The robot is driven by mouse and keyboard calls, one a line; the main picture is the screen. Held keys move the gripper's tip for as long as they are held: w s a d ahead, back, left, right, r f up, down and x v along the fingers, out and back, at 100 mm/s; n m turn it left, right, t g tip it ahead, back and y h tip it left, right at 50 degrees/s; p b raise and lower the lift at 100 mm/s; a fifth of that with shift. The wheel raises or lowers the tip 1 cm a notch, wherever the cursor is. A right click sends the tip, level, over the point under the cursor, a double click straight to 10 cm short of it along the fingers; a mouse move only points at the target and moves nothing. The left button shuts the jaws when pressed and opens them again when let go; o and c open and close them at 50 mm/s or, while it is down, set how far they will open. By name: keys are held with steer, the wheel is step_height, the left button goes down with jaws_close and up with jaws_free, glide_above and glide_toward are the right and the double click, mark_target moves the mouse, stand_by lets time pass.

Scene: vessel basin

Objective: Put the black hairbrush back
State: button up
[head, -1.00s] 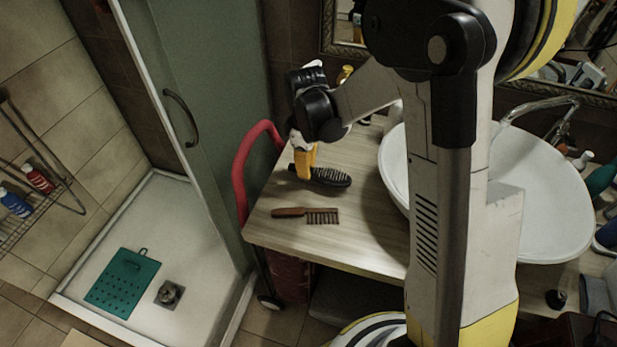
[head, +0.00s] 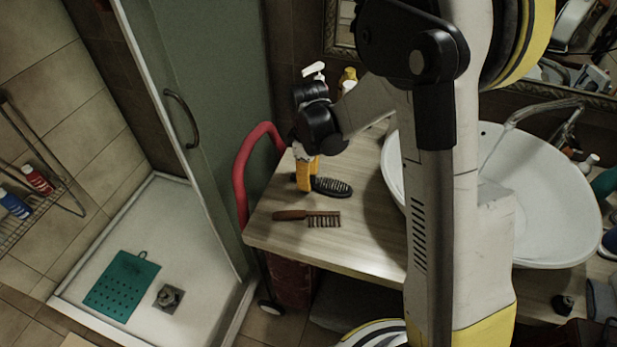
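The black hairbrush (head: 333,187) lies on the wooden counter (head: 335,250), bristles facing up, its head pointing right. My gripper (head: 306,184) points down at its left end, with a yellow finger in front of the handle. The handle is hidden behind the gripper, so I cannot tell whether the fingers are around it or closed on it.
A brown comb (head: 308,217) lies on the counter just in front of the brush. A white sink (head: 555,225) is at the right. A red hand-truck frame (head: 240,170) stands at the counter's left edge, beside the shower glass. A white pump bottle (head: 314,70) and a yellow bottle (head: 348,79) stand behind my wrist.

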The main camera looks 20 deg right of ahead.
step_height(320, 180, up, 12)
steer(key=p, duration=0.4)
steer(key=s+d+r+m+t, duration=0.1)
steer(key=s+r+m+t, duration=0.2)
steer(key=s, duration=0.6)
steer(key=s+d+r+m+t, duration=0.2)
steer(key=s+r+m+t, duration=0.2)
steer(key=s+r+m, duration=0.4)
steer(key=shift+s, duration=0.55)
steer(key=shift+d, duration=0.2)
